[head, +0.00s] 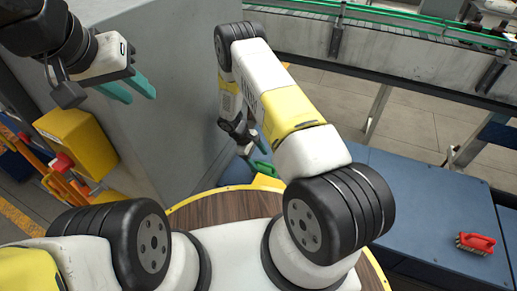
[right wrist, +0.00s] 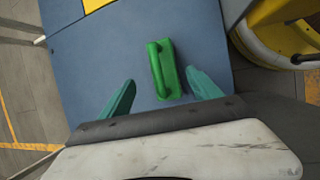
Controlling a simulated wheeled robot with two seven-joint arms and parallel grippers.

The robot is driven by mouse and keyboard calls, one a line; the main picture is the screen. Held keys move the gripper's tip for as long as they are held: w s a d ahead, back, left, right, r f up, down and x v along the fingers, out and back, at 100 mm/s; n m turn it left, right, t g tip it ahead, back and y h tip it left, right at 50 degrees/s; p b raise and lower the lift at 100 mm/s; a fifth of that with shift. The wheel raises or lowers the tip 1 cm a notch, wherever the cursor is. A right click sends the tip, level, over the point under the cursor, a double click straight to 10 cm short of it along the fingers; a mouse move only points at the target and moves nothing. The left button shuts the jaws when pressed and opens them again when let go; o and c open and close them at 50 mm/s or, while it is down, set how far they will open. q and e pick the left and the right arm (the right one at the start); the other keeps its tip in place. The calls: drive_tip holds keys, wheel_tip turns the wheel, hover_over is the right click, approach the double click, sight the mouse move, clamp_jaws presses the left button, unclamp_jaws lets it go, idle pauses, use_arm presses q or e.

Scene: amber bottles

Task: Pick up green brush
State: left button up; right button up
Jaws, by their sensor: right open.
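The green brush (right wrist: 166,70) lies on a blue surface in the right wrist view, its handle running along its length. In the head view a bright green bit that looks like the brush (head: 265,168) shows beside my right arm, mostly hidden. My right gripper (right wrist: 160,82) is open, with one teal finger on each side of the brush's near end in the picture. I cannot tell the height between fingers and brush. My left gripper (head: 141,97) is raised at the upper left of the head view, its teal fingers apart and empty.
A red brush (head: 476,242) lies on the blue surface (head: 415,205) at the right. A large grey block (head: 175,110) stands left of my right arm. A conveyor with green rails (head: 400,22) runs along the back. A yellow box (head: 80,145) is at the left.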

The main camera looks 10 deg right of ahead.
sight(268, 170)
drive_tip(key=x, duration=0.5)
drive_tip(key=s+x, duration=0.1)
drive_tip(key=x, duration=0.1)
drive_tip(key=shift+d+f, duration=0.2)
drive_tip(key=shift+f, duration=0.05)
clamp_jaws()
wheel_tip(268, 170, up, 10)
drive_tip(key=shift+r, duration=0.1)
idle(0.4)
